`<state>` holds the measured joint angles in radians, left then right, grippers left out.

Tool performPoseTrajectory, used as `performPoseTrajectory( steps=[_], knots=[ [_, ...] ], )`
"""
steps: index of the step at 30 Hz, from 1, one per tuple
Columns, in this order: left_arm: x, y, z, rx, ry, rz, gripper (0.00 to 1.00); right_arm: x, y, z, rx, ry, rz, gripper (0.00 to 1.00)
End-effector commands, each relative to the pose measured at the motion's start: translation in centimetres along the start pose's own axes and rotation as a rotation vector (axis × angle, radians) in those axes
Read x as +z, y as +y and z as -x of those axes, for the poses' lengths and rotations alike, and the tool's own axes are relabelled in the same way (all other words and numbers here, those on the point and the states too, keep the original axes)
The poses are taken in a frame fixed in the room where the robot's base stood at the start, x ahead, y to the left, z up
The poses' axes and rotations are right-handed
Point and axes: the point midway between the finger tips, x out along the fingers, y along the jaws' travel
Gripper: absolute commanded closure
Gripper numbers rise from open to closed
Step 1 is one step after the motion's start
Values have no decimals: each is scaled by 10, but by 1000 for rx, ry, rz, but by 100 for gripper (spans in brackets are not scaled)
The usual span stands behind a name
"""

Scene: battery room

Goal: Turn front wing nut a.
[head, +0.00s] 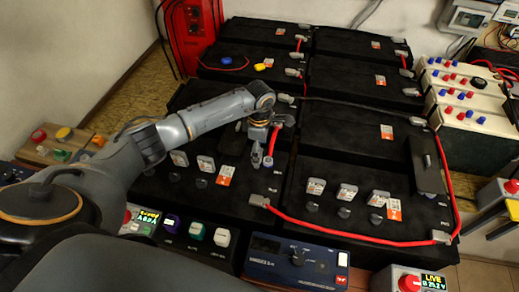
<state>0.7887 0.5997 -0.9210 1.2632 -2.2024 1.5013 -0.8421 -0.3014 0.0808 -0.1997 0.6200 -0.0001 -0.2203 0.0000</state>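My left arm reaches in from the left, over the front left black battery (235,208). My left gripper (262,161) points down at the upper right part of that battery. Its fingers look close together, but the view is too small to show whether they grip anything. Several dark knobs, which may be the wing nuts, stand below white tags; one is on the left battery (201,183), another on the front right battery (344,212). I cannot read which is front wing nut a. What lies directly under my gripper is partly hidden. My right gripper is not in view.
A red cable (345,234) runs along the front right battery's edge. More black batteries (345,127) stand behind. A red cabinet (190,35) stands at the back left. A blue meter box (290,262) and a box of coloured switches (195,232) line the front.

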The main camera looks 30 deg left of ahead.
Motion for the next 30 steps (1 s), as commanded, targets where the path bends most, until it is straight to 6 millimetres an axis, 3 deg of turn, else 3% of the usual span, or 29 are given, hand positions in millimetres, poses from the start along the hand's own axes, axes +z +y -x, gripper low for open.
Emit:
performPoseTrajectory(
  steps=[12, 13, 21, 30],
  knots=[
    [0, 0, -11, 0, 0, -1, 21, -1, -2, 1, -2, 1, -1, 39],
    [0, 0, -11, 0, 0, -1, 23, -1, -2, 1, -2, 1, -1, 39],
    [0, 0, -11, -1, 0, -1, 75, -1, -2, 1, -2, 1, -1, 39],
    [0, 0, -11, 0, 0, 31, 75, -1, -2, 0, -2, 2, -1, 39]
  ],
)
